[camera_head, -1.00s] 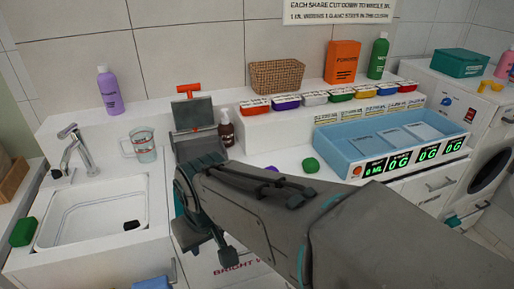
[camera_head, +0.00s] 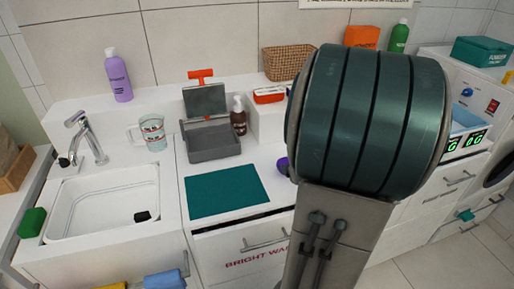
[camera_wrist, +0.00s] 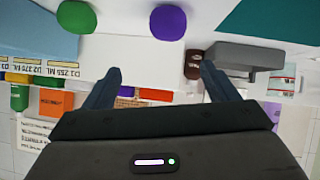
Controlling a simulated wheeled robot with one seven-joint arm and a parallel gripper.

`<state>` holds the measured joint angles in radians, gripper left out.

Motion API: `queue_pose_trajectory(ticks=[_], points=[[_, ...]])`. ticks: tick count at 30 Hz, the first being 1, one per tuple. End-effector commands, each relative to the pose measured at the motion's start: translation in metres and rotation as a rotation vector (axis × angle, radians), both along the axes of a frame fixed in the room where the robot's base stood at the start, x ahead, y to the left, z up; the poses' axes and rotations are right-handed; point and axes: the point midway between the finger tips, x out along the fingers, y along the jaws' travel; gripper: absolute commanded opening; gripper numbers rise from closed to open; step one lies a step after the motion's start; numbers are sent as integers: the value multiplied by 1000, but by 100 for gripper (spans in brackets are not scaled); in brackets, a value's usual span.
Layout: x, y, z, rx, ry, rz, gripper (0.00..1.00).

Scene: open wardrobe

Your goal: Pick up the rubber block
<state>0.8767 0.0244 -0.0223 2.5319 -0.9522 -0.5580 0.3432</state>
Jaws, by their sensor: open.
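I cannot tell for sure which thing is the rubber block. A small black block (camera_head: 142,216) lies in the white sink (camera_head: 75,212). A green block (camera_head: 33,222) sits at the sink's left edge. A purple rounded piece (camera_head: 282,164) is on the counter, partly hidden by my arm; it also shows in the wrist view (camera_wrist: 168,22). A green rounded piece (camera_wrist: 76,17) lies beside it there. My gripper (camera_wrist: 161,69) is open, with nothing between its fingers. In the head view my arm hides it.
A teal mat (camera_head: 226,190) lies on the counter in front of a grey tray (camera_head: 214,146). A brown pump bottle (camera_head: 238,117), a measuring cup (camera_head: 153,133) and a tap (camera_head: 85,137) stand around. My arm covers much of the right side.

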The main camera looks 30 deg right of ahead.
Motion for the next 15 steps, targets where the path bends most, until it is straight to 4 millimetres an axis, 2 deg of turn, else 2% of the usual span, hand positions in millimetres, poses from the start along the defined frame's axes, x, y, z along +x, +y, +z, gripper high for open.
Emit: queue_pose_trajectory(ticks=[1, 3, 9, 12, 15], points=[[-7, -8, -7, 24, -33, 9, 80], [-14, -12, -11, 56, -84, 41, 80], [-28, -12, -16, 129, -189, 105, 80], [-28, -12, -17, 145, -212, 118, 80], [-18, -13, -22, 150, -218, 126, 80]])
